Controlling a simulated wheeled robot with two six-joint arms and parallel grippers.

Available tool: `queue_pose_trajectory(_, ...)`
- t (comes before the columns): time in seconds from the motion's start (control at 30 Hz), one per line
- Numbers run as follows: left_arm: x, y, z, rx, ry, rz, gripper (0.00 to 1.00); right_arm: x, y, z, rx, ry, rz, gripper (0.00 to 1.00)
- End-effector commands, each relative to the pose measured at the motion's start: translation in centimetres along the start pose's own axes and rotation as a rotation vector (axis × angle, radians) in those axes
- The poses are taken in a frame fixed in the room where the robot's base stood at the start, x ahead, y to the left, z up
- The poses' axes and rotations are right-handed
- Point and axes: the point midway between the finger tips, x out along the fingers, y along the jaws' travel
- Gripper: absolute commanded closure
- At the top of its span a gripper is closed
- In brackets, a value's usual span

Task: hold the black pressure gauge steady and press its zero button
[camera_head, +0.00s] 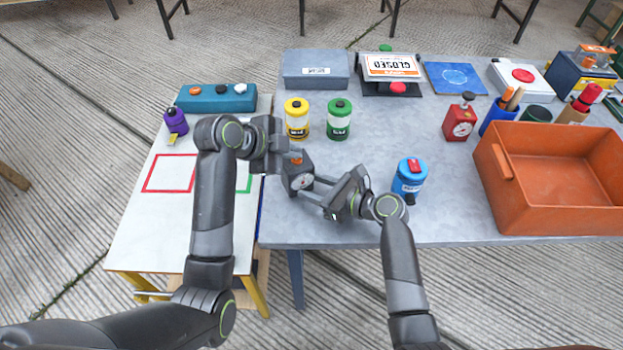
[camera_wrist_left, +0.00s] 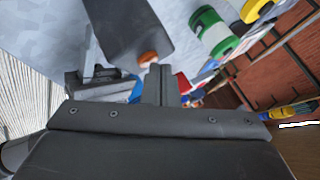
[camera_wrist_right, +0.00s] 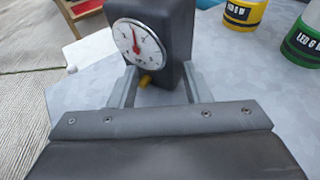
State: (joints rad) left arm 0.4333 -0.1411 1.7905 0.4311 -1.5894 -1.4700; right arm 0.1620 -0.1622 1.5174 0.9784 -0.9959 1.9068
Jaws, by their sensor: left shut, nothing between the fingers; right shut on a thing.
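The black pressure gauge (camera_head: 299,176) is near the table's left edge, its white dial (camera_wrist_right: 139,42) facing my right gripper. My right gripper (camera_head: 313,189) is shut on its lower body, one finger on each side; I cannot tell whether it touches the table. An orange button (camera_wrist_left: 148,57) sits on the gauge. My left gripper (camera_head: 293,153) is shut and empty, its fingertips (camera_wrist_left: 160,78) close beside that button; contact is unclear. A yellow part (camera_wrist_right: 145,79) shows below the dial between the right fingers.
Yellow (camera_head: 297,118) and green (camera_head: 339,119) canisters stand behind the gauge. A blue canister (camera_head: 409,180) stands right of my right gripper. A white side table (camera_head: 142,225) adjoins at left.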

Motion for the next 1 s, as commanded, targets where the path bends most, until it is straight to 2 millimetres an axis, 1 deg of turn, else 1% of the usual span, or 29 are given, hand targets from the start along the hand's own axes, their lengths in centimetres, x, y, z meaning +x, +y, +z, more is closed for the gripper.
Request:
queue_pose_trajectory(0.03, 0.1, 0.1, 0.1, 0.0, 0.0, 0.0, 1.0, 0.0, 0.0, -0.7, 0.0, 0.013, 0.001, 0.69)
queue_pose_trajectory(0.33, 0.1, 0.0, 0.1, 0.001, -0.001, 0.0, 1.0, 0.0, 0.0, -0.7, 0.0, 0.013, 0.001, 0.69)
queue_pose_trajectory(0.6, -0.6, -0.5, -0.4, 0.002, 0.0, -0.001, 1.0, 0.0, 0.0, -0.7, 0.0, 0.013, 0.001, 0.69)
queue_pose_trajectory(0.87, -0.6, -0.5, -0.4, 0.002, 0.0, 0.0, 1.0, 0.0, 0.0, -0.7, 0.0, 0.013, 0.0, 0.69)
queue_pose_trajectory(1.0, -1.3, -1.0, -0.9, 0.003, 0.0, -0.002, 1.0, 0.0, 0.0, -0.6, 0.0, 0.013, 0.0, 0.69)
